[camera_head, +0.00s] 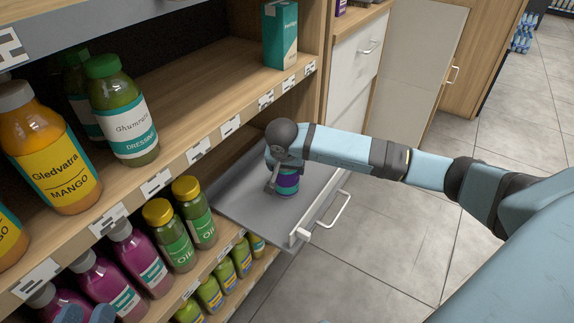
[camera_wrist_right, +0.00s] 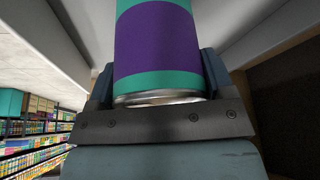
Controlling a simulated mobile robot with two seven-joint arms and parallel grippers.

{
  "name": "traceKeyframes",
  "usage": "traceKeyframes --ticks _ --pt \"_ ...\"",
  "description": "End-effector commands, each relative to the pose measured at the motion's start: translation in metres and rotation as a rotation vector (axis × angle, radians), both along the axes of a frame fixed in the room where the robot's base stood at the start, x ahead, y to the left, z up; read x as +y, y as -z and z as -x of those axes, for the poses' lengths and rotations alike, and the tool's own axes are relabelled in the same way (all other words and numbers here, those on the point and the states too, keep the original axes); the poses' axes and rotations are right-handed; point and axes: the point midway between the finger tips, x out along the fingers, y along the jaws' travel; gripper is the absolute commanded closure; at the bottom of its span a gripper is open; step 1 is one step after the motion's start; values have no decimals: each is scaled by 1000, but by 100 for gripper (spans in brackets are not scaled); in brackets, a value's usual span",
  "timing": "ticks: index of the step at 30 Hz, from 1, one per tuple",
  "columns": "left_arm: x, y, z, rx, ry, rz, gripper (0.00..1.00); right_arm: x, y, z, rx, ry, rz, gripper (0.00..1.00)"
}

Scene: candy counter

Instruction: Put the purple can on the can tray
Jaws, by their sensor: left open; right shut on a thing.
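The purple can (camera_head: 288,183), with teal bands, is over the grey pulled-out tray (camera_head: 240,202) in the head view. My right gripper (camera_head: 279,178) is shut on it; the wrist and fingers hide part of the can. In the right wrist view the can (camera_wrist_right: 157,45) stands between the two fingers, with its metal rim towards the camera. I cannot tell whether its base touches the tray. My left gripper (camera_head: 86,314) is open at the bottom left edge of the head view, mostly cut off, in front of the purple bottles.
A shelf edge (camera_head: 200,150) with price tags runs above the tray's left side. Oil bottles (camera_head: 172,235) and purple bottles (camera_head: 98,280) stand on the lower shelf. The tray has a white handle (camera_head: 333,210) at its front. The visible tray surface around the can is bare.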

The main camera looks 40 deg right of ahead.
Motion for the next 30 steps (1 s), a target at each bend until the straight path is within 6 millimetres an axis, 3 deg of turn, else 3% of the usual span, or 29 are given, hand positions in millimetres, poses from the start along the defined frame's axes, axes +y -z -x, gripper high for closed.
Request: traceKeyframes --ticks 15,16,18,30 --pt "0 3 0 5 -1 2 57 0 5 0 -1 0 0 62" --pt "0 3 0 5 -1 2 57 0 5 0 -1 0 0 22" --pt "0 3 0 5 -1 2 57 0 5 0 -1 0 0 12" --pt "0 2 0 2 -1 2 57 0 5 0 0 0 0 12"
